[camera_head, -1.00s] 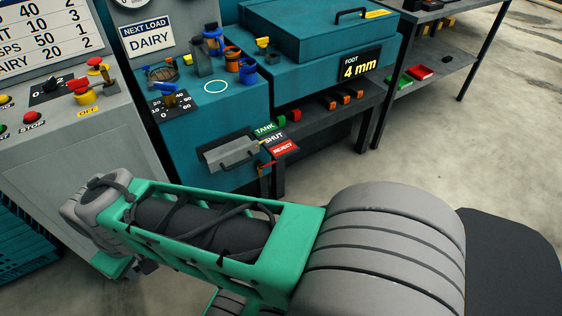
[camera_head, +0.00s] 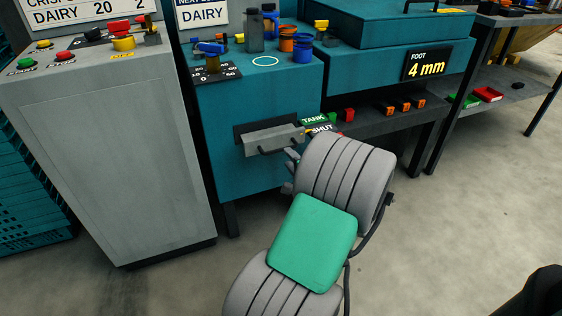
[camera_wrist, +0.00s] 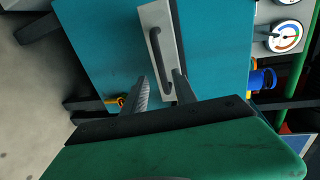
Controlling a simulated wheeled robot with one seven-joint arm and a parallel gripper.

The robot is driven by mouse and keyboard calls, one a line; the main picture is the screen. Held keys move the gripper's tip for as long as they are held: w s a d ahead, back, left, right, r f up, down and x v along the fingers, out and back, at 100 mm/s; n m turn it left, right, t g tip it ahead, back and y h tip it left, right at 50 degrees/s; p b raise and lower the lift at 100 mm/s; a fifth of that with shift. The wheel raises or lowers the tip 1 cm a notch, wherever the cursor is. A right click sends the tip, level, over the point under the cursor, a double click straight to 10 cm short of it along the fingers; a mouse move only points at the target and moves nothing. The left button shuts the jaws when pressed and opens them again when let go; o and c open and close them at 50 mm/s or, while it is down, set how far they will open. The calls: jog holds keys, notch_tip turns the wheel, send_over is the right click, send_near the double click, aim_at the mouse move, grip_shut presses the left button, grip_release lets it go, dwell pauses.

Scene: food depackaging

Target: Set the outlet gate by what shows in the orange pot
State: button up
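The outlet gate (camera_head: 274,139) is a grey flap with a dark bar handle on the front of the teal machine. In the wrist view the gate's handle (camera_wrist: 154,48) lies just ahead of my gripper (camera_wrist: 159,77). Its two fingers are apart, with the handle's near end showing between them; I cannot tell whether they touch it. In the head view my arm hides most of my gripper (camera_head: 291,160). The orange pot (camera_head: 287,38) stands on the machine top; its contents cannot be made out. TANK (camera_head: 314,118) and SHUT (camera_head: 322,129) labels show beside the gate.
A blue-handled dial (camera_head: 210,60) is at left on the top. A grey control cabinet (camera_head: 110,150) stands to the left. A dark shelf (camera_head: 385,128) lies to the right.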

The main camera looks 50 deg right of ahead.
aim_at(281, 150)
jog(key=b+x, duration=0.1)
jog(key=x, duration=0.6)
jog(key=shift+w+a, duration=0.1)
jog(key=shift+w, duration=0.1)
jog(key=shift+r, duration=0.1)
grip_shut()
dwell(0.9)
